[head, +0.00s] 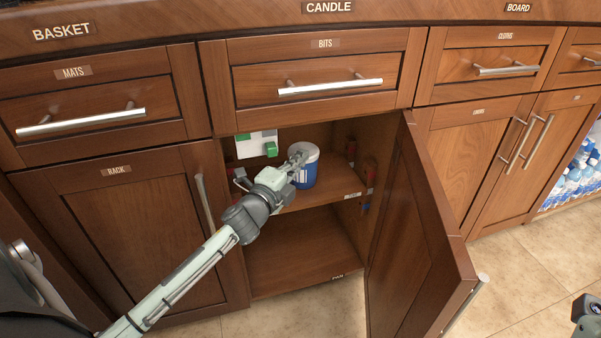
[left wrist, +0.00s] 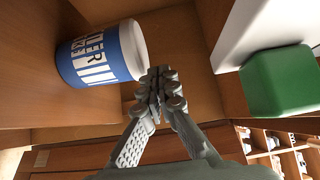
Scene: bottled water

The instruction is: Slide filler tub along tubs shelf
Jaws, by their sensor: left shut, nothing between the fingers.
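The filler tub (head: 306,172) is blue with a white lid and a white label. It stands on the upper shelf (head: 325,190) inside the open cabinet. In the left wrist view the tub (left wrist: 95,58) appears tilted at the upper left, with part of its lettering readable. My left gripper (head: 299,156) reaches into the cabinet, shut and empty, beside the tub's left side. Its closed fingertips (left wrist: 157,92) are close to the tub's lid end; I cannot tell if they touch. My right gripper's fingers are not seen.
A green block (head: 271,149) and a white panel are left of the tub; the block (left wrist: 280,80) also shows in the left wrist view. The open door (head: 415,240) stands out on the right. The lower compartment (head: 305,250) looks empty.

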